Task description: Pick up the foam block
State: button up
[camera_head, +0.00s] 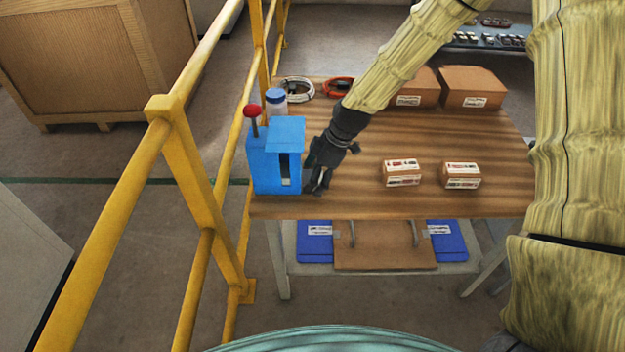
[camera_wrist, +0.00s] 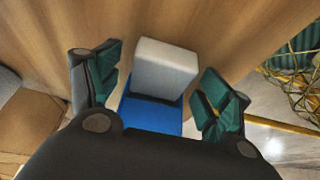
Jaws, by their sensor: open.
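A pale grey-white block, which looks like the foam block (camera_wrist: 165,68), shows in the wrist view directly beyond a blue surface (camera_wrist: 152,117). In the head view, a blue box-shaped fixture (camera_head: 270,172) with a dark slot and a red-knobbed lever stands at the table's left edge. A small pale patch shows low in its slot; I cannot tell if it is the block. My gripper (camera_head: 317,182) is just right of the fixture, pointing down. In the wrist view, its green-padded fingers (camera_wrist: 162,64) are spread on either side of the block, with gaps visible on both sides.
Two small labelled boxes (camera_head: 402,173) (camera_head: 461,175) stand right on the wooden table (camera_head: 350,200). A blue-lidded jar (camera_head: 275,105), cable coils (camera_head: 297,89) and larger cartons (camera_head: 470,88) are behind. A yellow railing (camera_head: 190,170) runs close along the left.

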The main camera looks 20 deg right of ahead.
jog(key=c, duration=0.8)
jog(key=shift+r, duration=0.15)
